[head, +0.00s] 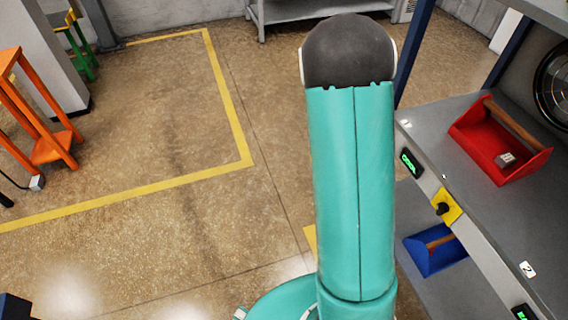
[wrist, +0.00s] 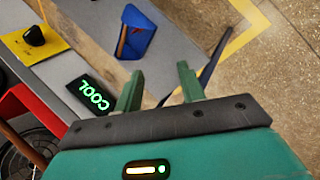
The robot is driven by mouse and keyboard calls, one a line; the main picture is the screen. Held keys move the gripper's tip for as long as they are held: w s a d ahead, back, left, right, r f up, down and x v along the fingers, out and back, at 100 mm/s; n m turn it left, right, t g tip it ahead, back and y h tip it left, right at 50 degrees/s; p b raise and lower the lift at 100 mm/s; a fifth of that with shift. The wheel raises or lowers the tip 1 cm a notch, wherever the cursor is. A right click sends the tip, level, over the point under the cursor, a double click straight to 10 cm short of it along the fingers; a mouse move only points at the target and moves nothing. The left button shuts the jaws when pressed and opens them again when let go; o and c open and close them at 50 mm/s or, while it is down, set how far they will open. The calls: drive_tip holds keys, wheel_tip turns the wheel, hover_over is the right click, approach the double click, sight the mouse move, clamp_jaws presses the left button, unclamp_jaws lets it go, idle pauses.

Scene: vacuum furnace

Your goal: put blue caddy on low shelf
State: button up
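The blue caddy (head: 435,250), with a wooden bar handle, sits on the grey low shelf (head: 412,205) below the upper counter. The gripper does not show in the head view.
The upper counter (head: 478,190) holds a red caddy (head: 500,145) with a small grey block in it. A yellow switch plate (head: 447,207) and COOL display (head: 411,162) are on its front. Blue posts stand at the shelf. The floor at left is open, with an orange stand (head: 35,120).

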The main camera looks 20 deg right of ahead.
drive_tip(key=a+r+n+t+y, duration=0.2)
drive_tip(key=a+r+n+t, duration=0.3)
drive_tip(key=a+r, duration=1)
drive_tip(key=s+a+r+n+t+y, duration=0.1)
drive_tip(key=s+a+r+n+t, duration=0.1)
drive_tip(key=s+a+r, duration=0.2)
drive_tip(key=s+a+r+n+t+y, duration=0.1)
drive_tip(key=s+a+r+n+t, duration=0.2)
drive_tip(key=a, duration=0.6)
drive_tip(key=shift+s+a+r+t, duration=0.25)
drive_tip(key=shift+s+r, duration=0.4)
drive_tip(key=shift+s, duration=0.55)
